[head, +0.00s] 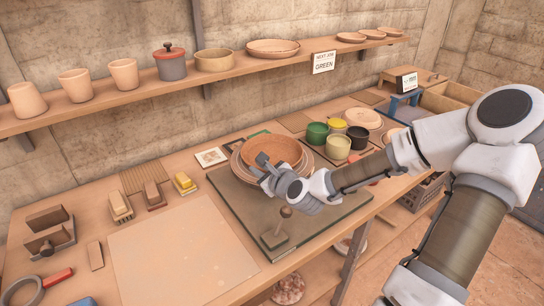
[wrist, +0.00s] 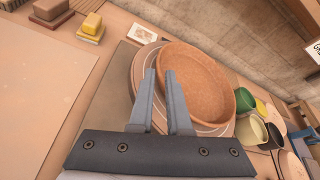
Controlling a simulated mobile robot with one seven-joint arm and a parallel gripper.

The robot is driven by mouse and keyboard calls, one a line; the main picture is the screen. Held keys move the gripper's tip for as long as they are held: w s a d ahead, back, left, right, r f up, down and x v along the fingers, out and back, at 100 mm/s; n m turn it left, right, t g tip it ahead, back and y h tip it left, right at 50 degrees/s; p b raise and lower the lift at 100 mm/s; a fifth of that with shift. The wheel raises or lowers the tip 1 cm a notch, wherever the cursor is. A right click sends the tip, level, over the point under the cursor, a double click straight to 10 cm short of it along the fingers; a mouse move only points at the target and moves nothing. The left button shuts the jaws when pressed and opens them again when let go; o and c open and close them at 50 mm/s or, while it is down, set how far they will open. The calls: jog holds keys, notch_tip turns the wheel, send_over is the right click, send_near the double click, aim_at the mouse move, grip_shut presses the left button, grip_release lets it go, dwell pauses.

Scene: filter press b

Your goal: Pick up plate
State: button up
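A terracotta, shallow dish-like plate (head: 278,148) rests on a wider, paler round piece with rings (head: 239,172), on a dark board on the bench. In the wrist view the plate (wrist: 205,85) fills the centre right, and the ringed piece (wrist: 122,88) shows past its left side. My gripper (head: 262,162) is at the plate's near-left rim in the head view. In the wrist view my gripper (wrist: 160,73) has its two fingers slightly apart, with the near rim running close to or between the tips. I cannot tell whether they touch it.
Several coloured pots (head: 338,146) stand just right of the plate. A small stamp-like tool (head: 275,235) stands on the board's front. Brushes and blocks (head: 152,194) lie to the left. A shelf (head: 150,88) with pottery runs above. The pale sheet (head: 170,255) at front left is clear.

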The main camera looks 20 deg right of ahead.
aim_at(247, 161)
jog(key=x, duration=0.9)
jog(key=shift+w+d+f+b, duration=0.1)
jog(key=shift+w+f+b, duration=0.1)
jog(key=shift+w+b, duration=0.2)
jog(key=shift+c, duration=0.3)
grip_shut()
dwell(0.8)
